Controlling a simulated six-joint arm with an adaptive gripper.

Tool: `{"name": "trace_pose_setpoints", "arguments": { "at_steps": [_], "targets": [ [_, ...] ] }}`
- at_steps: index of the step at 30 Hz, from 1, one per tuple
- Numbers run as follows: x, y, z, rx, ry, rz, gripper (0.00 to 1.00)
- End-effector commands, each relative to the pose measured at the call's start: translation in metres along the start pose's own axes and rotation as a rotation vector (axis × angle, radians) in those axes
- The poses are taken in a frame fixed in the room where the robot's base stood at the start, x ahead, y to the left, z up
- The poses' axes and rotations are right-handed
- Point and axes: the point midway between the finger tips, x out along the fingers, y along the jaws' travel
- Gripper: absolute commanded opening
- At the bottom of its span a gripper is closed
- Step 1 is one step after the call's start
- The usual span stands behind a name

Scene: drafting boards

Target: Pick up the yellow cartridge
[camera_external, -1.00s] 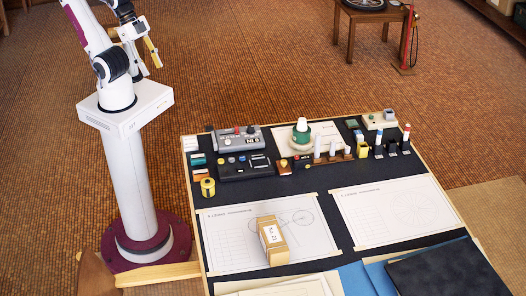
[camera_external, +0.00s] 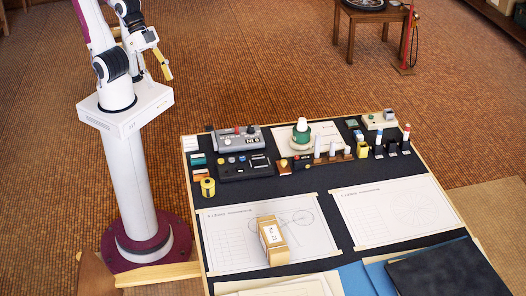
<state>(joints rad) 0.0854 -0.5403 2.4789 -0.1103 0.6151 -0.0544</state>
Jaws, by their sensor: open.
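Two small yellow things could be the yellow cartridge, and I cannot tell which it is. One is a short yellow cylinder (camera_external: 208,188) with a dark mark, at the left edge of the drafting board. The other is a yellow block (camera_external: 363,151) towards the back right, among small upright pieces. My gripper (camera_external: 160,66) is raised above the floor, left of and beyond the board, far from both. It is open, with a yellow strip showing at its end. No object is clearly seen between its fingers.
The dark board (camera_external: 325,185) has a row of devices along its back, including a grey box (camera_external: 239,140) and a green-based white knob (camera_external: 301,133). The right sheet (camera_external: 395,212) is clear.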

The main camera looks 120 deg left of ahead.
Motion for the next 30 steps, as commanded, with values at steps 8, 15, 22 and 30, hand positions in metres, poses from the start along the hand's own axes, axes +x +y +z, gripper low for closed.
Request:
{"name": "trace_pose_setpoints", "arguments": {
  "at_steps": [8, 15, 22, 30],
  "targets": [
    [0.044, 0.03, -0.036, -0.07, 0.054, 0.063, 0.52],
    [0.082, 0.052, -0.061, -0.139, 0.104, 0.099, 0.52],
    [0.12, 0.07, -0.079, -0.207, 0.153, 0.115, 0.52],
    [0.165, 0.085, -0.093, -0.285, 0.213, 0.115, 0.52]
  ]
}}
